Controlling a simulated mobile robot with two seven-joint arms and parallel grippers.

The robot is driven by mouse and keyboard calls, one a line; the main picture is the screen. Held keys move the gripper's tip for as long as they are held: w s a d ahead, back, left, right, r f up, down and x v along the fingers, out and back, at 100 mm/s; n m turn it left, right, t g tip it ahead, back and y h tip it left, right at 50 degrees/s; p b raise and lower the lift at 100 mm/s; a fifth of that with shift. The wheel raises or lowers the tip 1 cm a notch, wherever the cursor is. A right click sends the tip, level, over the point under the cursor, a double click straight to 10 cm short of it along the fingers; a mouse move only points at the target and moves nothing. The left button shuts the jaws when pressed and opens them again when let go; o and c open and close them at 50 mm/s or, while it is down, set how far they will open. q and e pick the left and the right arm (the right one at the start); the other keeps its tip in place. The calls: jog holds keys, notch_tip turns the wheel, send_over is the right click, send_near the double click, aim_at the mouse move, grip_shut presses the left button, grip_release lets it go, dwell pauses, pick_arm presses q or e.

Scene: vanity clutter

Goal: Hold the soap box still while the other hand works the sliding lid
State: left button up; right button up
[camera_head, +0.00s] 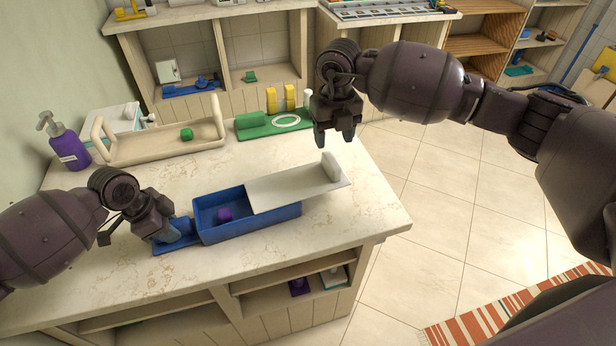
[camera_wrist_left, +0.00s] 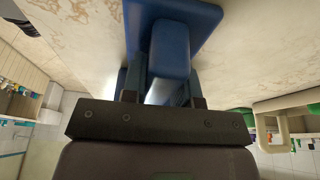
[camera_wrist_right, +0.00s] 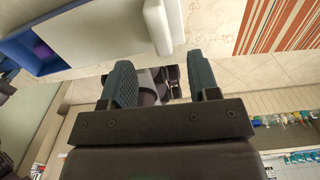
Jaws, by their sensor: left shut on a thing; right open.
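The blue soap box (camera_head: 262,229) stands on the countertop, with a purple piece (camera_head: 225,214) inside its open left part. The white sliding lid (camera_head: 290,188) is drawn out to the right, past the box's right end, with a raised grip (camera_head: 331,166) at its far end. My left gripper (camera_head: 178,232) is shut on the blue handle at the box's left end, and this blue part (camera_wrist_left: 170,50) fills the left wrist view. My right gripper (camera_head: 335,138) is open and empty, above and behind the lid's grip. In the right wrist view the lid's grip (camera_wrist_right: 160,27) is beyond the fingers, apart from them.
A purple pump bottle (camera_head: 68,146), a cream tray (camera_head: 165,148) with a green piece (camera_head: 186,134), and a green holder (camera_head: 270,123) with a white ring stand along the back. The counter's front right is clear. Shelves (camera_head: 215,60) stand behind.

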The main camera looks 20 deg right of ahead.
aim_at(331, 160)
jog(key=shift+f, duration=3.3)
jog(key=c, duration=0.8)
jog(key=shift+a, duration=0.1)
jog(key=shift+c, duration=0.2)
